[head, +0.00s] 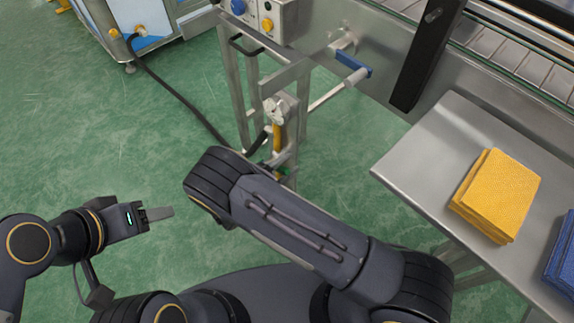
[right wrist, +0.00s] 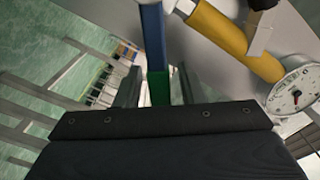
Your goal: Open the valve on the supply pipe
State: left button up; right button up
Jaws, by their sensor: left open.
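The supply pipe has a yellow section (head: 277,137) on the steel frame in the head view, and it crosses the upper right of the right wrist view (right wrist: 232,38). A blue bar (right wrist: 153,35) with a green end (right wrist: 158,88), seemingly the valve handle, hangs beside it; a bit of green (head: 284,171) shows in the head view. My right gripper (right wrist: 157,90) is open, with a finger on each side of the green end and gaps visible. My forearm hides it in the head view. My left gripper (head: 158,214) is open and empty over the floor.
A round gauge (right wrist: 296,92) sits at the yellow pipe's end. A blue-handled lever (head: 355,65) sticks out from the machine. A steel table (head: 425,150) with yellow cloths (head: 497,195) stands at right. A dark hose (head: 180,98) crosses the green floor, otherwise clear at left.

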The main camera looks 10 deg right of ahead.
aim_at(280, 172)
jog(key=shift+p+v, duration=0.35)
jog(key=shift+v, duration=3.55)
